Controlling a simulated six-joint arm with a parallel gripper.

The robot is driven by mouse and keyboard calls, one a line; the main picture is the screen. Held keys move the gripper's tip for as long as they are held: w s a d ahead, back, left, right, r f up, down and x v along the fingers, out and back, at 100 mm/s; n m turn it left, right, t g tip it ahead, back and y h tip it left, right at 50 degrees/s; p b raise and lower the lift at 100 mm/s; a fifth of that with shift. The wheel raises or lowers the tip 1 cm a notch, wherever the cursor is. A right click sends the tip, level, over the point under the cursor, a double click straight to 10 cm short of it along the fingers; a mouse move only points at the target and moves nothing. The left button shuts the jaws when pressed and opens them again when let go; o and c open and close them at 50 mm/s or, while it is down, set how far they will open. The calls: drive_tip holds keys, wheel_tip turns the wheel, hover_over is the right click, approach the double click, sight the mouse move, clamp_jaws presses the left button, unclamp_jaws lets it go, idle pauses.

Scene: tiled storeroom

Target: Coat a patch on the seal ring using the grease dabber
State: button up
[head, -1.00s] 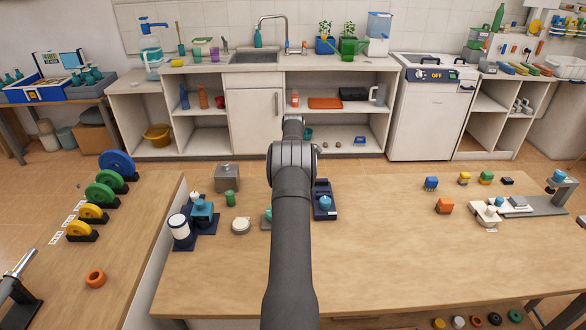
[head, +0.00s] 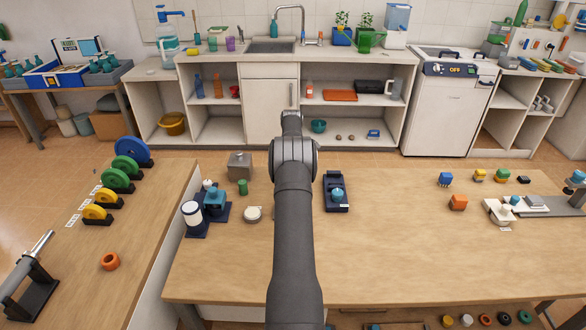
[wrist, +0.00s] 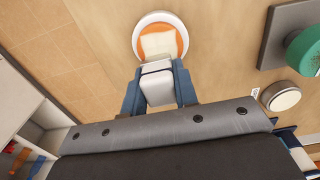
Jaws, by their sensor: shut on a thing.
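In the wrist view my gripper (wrist: 157,86) is shut on the grease dabber (wrist: 158,88), a grey-white block between its blue fingers. A cream square (wrist: 161,43), apparently the dabber's pad, lies beyond the fingertips. It overlaps a round orange surface with a white rim (wrist: 137,40), which looks like the seal ring on its base. I cannot tell whether the pad touches the orange surface or is just above it. In the head view my own arm hides the gripper, the dabber and this round piece.
A white disc (wrist: 281,97) and a green knob on a grey base (wrist: 305,52) stand to the right in the wrist view. In the head view a dark blue stand (head: 336,205) is right of my arm. The table's front (head: 430,270) is clear.

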drive_tip(key=d, duration=0.5)
drive_tip(key=shift+s+d, duration=0.25)
drive_tip(key=shift+d, duration=0.05)
drive_tip(key=shift+s+a, duration=0.1)
drive_tip(key=shift+s, duration=0.25)
drive_tip(key=shift+w+a, duration=0.15)
drive_tip(key=shift+a, duration=1.5)
drive_tip(key=shift+w+a, duration=0.1)
drive_tip(key=shift+a, duration=1.55)
drive_tip(key=d, duration=0.6)
drive_tip(key=shift+s+d, duration=0.2)
drive_tip(key=shift+s, duration=0.05)
wheel_tip(320, 180, up, 8)
